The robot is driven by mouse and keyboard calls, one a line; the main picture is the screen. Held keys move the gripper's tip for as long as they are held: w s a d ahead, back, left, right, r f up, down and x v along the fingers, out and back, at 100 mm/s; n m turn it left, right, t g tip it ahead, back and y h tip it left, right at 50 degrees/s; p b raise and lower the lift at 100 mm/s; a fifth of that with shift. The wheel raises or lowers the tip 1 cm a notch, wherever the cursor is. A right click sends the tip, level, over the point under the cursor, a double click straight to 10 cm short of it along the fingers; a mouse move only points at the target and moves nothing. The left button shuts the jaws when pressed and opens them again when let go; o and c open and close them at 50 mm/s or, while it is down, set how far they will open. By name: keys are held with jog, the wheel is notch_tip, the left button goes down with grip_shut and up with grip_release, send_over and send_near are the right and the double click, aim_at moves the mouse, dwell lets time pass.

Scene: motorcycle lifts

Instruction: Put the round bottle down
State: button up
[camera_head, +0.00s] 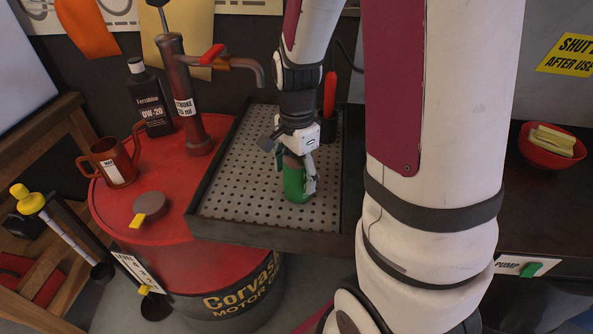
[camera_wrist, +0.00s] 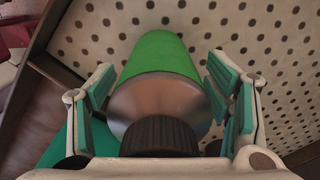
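The round bottle (camera_head: 294,182) is green, with a silver shoulder and a black ribbed cap that show in the wrist view (camera_wrist: 160,65). It stands about upright over the perforated tray (camera_head: 240,190). I cannot tell for sure whether its base touches the tray. My gripper (camera_head: 297,170) comes down from above with its fingers on both sides of the bottle. The bottle's upper part is partly hidden by the fingers in the head view.
A red drum (camera_head: 165,200) at the left carries a dark oil bottle (camera_head: 150,100), a pump (camera_head: 185,100) and a red-brown can (camera_head: 113,162). A dark holder with a red-handled tool (camera_head: 329,105) stands behind my gripper. The tray's left and front parts are clear.

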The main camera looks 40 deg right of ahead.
jog(key=shift+r, duration=0.1)
notch_tip(320, 180, up, 12)
jog(key=shift+r, duration=0.1)
jog(key=s+a+r+n+t, duration=0.5)
jog(key=s+a+n, duration=0.6)
jog(key=n, duration=0.7)
jog(key=shift+a+v, duration=0.25)
jog(key=shift+v, duration=1.1)
jog(key=shift+s, duration=0.1)
